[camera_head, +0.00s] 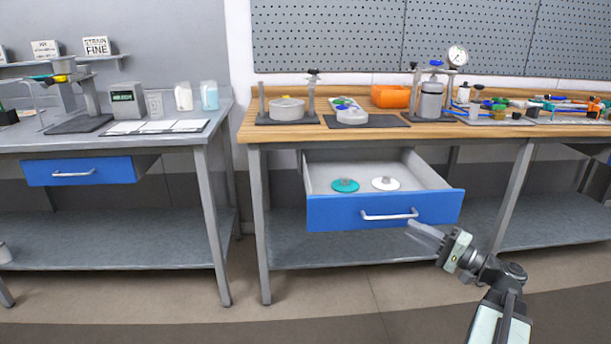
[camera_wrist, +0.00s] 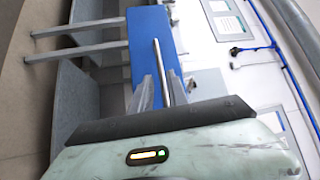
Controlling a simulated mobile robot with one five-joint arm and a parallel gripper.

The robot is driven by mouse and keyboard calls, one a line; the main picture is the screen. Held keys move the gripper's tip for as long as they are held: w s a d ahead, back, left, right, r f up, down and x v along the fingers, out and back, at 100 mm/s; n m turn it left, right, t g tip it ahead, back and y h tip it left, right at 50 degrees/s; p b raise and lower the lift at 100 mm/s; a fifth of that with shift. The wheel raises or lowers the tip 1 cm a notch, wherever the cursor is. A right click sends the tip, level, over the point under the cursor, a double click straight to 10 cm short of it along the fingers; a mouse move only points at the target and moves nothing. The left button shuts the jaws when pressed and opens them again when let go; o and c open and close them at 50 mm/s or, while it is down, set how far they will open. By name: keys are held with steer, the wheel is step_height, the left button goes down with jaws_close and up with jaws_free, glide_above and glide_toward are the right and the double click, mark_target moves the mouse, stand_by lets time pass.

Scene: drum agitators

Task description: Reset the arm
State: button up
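The open drawer with a blue front (camera_head: 335,214) sticks out under the wooden-topped bench. Its metal handle (camera_head: 388,216) runs across the front. My gripper (camera_head: 410,228) is low in front of the drawer, its fingertips near the handle's right end. In the wrist view my gripper (camera_wrist: 160,82) shows two grey fingers with a gap between them. A blue panel (camera_wrist: 145,35) and a metal bar (camera_wrist: 158,58) lie ahead, the bar in line with that gap. I cannot tell whether the fingers touch the bar. I see nothing clamped in them.
A teal disc (camera_head: 345,185) and a white disc (camera_head: 386,183) lie in the drawer. Lab devices and an orange bin (camera_head: 391,96) stand on the bench. A left bench has a closed blue drawer (camera_head: 80,171). The floor (camera_head: 340,290) in front is clear.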

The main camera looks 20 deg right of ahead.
steer(key=w+a+f+n+g, duration=0.1)
steer(key=w+a+f+g, duration=0.1)
steer(key=a+f+g, duration=0.3)
steer(key=w+a+f+n+g, duration=0.1)
steer(key=w+a+f, duration=0.2)
steer(key=a, duration=0.4)
steer(key=s+a+f+n+g+h, duration=0.2)
steer(key=a+f+n+g+h, duration=0.3)
steer(key=a+f, duration=0.45)
steer(key=s+a+f+n+g+h, duration=0.3)
steer(key=a+f+g+h, duration=0.25)
steer(key=a+f, duration=0.4)
step_height(320, 180, up, 37)
steer(key=p, duration=3.7)
steer(key=shift+w+r, duration=0.2)
steer(key=shift+a+f+h, duration=0.1)
steer(key=shift+h, duration=0.15)
